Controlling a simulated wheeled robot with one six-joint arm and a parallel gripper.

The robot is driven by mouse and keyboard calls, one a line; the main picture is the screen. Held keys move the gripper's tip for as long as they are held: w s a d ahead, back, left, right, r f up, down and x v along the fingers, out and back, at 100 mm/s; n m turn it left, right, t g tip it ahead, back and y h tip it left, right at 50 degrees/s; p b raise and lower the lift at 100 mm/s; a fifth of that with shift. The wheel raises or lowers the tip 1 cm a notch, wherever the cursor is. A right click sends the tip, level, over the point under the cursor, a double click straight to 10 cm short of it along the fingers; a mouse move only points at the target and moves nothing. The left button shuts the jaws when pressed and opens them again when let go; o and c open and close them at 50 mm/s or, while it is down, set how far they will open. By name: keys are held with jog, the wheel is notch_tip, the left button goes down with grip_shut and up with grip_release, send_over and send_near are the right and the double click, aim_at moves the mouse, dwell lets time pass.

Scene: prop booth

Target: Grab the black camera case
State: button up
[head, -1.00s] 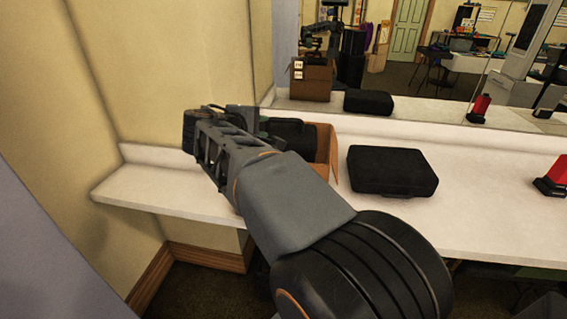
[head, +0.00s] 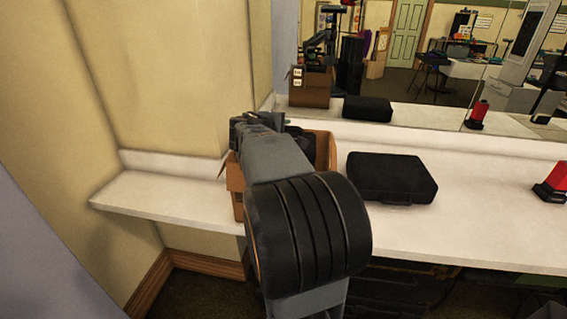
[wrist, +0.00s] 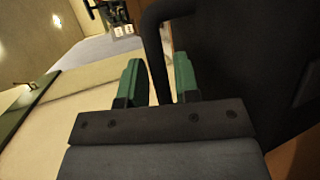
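A black case stands in the open cardboard box (head: 236,190); in the head view my arm hides most of it. In the wrist view the black case (wrist: 225,50) fills the right side, with its dark handle (wrist: 154,45) beside it. My gripper (wrist: 157,68) has its green fingers apart, one on each side of the handle, with small gaps showing. In the head view my gripper (head: 258,125) is over the box. A second black case (head: 392,178) lies flat on the white counter, right of the box.
A red item (head: 552,180) with a dark base stands on the counter at the far right. A mirror (head: 420,60) behind the counter reflects the box and case. The counter's left end (head: 150,195) is bare and meets a yellow wall.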

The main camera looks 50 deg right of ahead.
jog(key=shift+w+d+f, duration=0.1)
jog(key=shift+d+f, duration=0.05)
jog(key=shift+d, duration=0.35)
jog(key=shift+c, duration=0.3)
grip_shut()
dwell(0.8)
